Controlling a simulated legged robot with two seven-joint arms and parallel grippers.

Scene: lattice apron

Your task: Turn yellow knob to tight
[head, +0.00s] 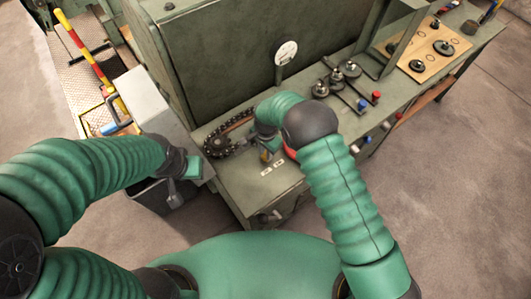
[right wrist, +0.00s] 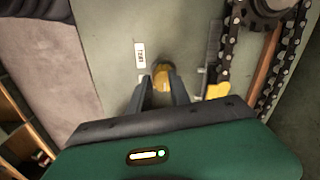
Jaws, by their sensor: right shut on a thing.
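The yellow knob (right wrist: 163,76) sits on the green bench top in the right wrist view, between the two dark fingers of my right gripper (right wrist: 162,92). The fingers are shut on it. In the head view the yellow knob (head: 265,157) shows small, partly hidden by my right gripper (head: 268,150). A white label (right wrist: 140,55) with small dark letters lies to the left of the knob; I cannot read it surely. My left gripper (head: 173,192) is in front of a grey box, away from the knob; its jaw opening is unclear.
A black chain on a sprocket (head: 218,145) lies left of the knob on the bench. A round gauge (head: 286,52) stands behind. Black levers (head: 336,80) and a wooden board with black knobs (head: 420,48) are to the right. A grey box (head: 150,108) stands left.

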